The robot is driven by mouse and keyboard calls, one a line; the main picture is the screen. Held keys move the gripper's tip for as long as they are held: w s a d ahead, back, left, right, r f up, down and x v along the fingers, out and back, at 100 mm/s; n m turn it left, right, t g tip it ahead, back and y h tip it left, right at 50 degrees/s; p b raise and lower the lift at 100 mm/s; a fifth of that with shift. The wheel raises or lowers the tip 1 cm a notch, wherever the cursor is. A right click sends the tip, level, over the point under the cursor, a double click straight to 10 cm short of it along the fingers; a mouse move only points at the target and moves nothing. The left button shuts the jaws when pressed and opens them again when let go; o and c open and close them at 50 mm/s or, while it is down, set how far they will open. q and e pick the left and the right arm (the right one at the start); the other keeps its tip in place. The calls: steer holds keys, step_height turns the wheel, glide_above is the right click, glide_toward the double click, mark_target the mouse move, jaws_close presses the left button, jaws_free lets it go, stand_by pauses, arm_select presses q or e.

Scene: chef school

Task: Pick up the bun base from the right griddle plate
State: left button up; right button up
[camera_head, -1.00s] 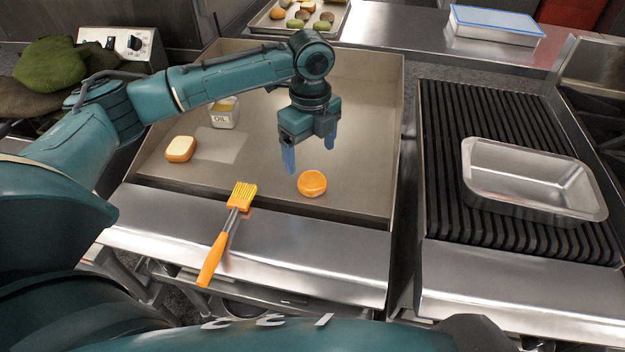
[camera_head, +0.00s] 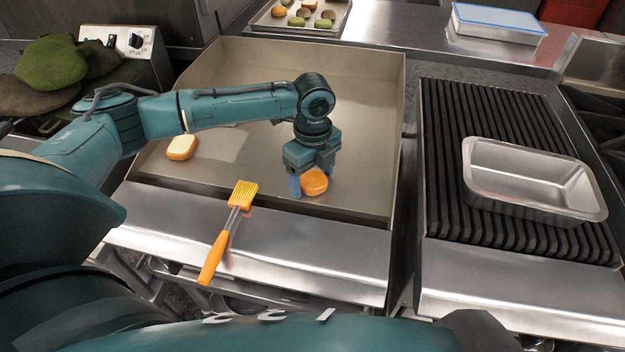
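The bun base (camera_head: 315,183) is a round orange-brown piece on the right part of the flat griddle plate (camera_head: 365,130), near its front edge. My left gripper (camera_head: 311,184) is lowered right at the bun base, fingers pointing down. A second, paler bun piece (camera_head: 182,147) lies on the left of the plate. My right gripper is not in view.
An orange brush (camera_head: 227,236) lies across the griddle's front ledge. A metal pan (camera_head: 535,185) sits on the ribbed grill (camera_head: 445,150) at right. A tray of food pieces (camera_head: 300,27) stands at the back. The griddle's back area is clear.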

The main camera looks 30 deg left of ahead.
arm_select(q)
steer(key=c, duration=0.8)
steer(key=shift+r, duration=0.1)
